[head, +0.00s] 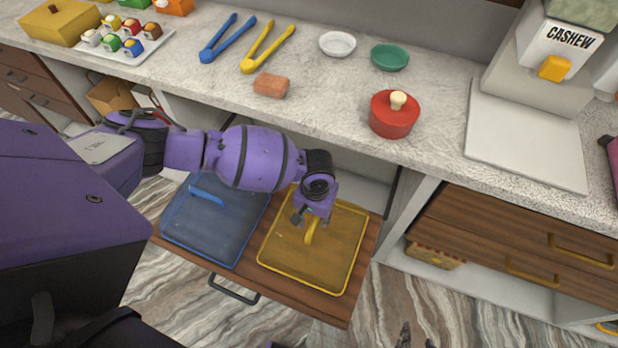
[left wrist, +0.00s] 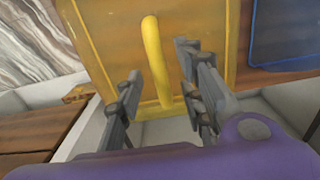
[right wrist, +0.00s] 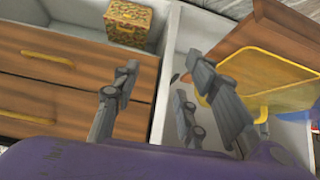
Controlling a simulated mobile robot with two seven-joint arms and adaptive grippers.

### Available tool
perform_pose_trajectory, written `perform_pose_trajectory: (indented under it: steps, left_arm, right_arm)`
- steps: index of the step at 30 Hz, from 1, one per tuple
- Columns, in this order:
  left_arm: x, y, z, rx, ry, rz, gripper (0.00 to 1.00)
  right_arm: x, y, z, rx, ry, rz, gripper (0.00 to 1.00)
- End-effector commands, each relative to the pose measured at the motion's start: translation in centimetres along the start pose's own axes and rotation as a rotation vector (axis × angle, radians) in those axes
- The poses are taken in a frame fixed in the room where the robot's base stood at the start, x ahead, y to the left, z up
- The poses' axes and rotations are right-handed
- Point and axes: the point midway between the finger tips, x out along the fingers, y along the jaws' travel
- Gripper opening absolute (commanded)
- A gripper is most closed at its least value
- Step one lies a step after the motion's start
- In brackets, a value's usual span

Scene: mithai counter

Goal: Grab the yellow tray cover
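The yellow tray cover (head: 335,262) is a translucent square lid with a raised yellow handle (head: 310,231), lying on the pulled-out wooden drawer. It also shows in the left wrist view (left wrist: 112,30) and the right wrist view (right wrist: 255,75). My left gripper (head: 312,214) is above the cover, over its handle. In the left wrist view its open fingers (left wrist: 157,75) stand on either side of the handle (left wrist: 154,55), with gaps visible. My right gripper (right wrist: 160,85) is open and empty, away from the cover; only its tips show at the bottom of the head view (head: 418,340).
A blue tray cover (head: 213,222) lies beside the yellow one. The counter (head: 330,85) above holds blue tongs (head: 226,38), yellow tongs (head: 266,48), a brick-like block (head: 271,85) and a red lidded pot (head: 394,115). Closed drawers (head: 500,238) stand to the right.

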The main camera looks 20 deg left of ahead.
Motion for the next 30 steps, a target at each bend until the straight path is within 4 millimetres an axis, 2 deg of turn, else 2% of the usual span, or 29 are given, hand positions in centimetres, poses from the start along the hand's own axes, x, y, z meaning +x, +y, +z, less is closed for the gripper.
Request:
perform_pose_trajectory:
  steps: [3,6,13,14,22,30]
  left_arm:
    - [1.8,0.1,-0.2,0.002,0.001,0.001,0.35]
    - [2.5,0.1,-0.3,0.003,0.002,0.001,0.35]
    - [2.6,0.1,-0.4,0.003,0.005,0.002,0.35]
    - [2.6,0.1,-0.4,0.003,0.005,0.002,0.34]
    - [2.6,0.1,-0.3,0.003,0.004,0.002,0.0]
    - [2.6,0.0,-0.3,0.003,0.004,0.002,0.0]
  right_arm:
    - [0.3,-0.1,0.1,0.004,0.002,0.0,0.4]
    - [0.5,-0.2,-0.4,0.009,0.011,0.001,0.4]
    - [0.5,-0.4,-1.1,0.016,0.024,0.002,0.4]
    - [0.5,-0.4,-1.1,0.016,0.023,0.002,0.4]
    - [0.5,-0.3,-0.8,0.012,0.018,0.002,0.4]
    - [0.4,-0.1,-0.5,0.003,0.011,0.001,0.4]
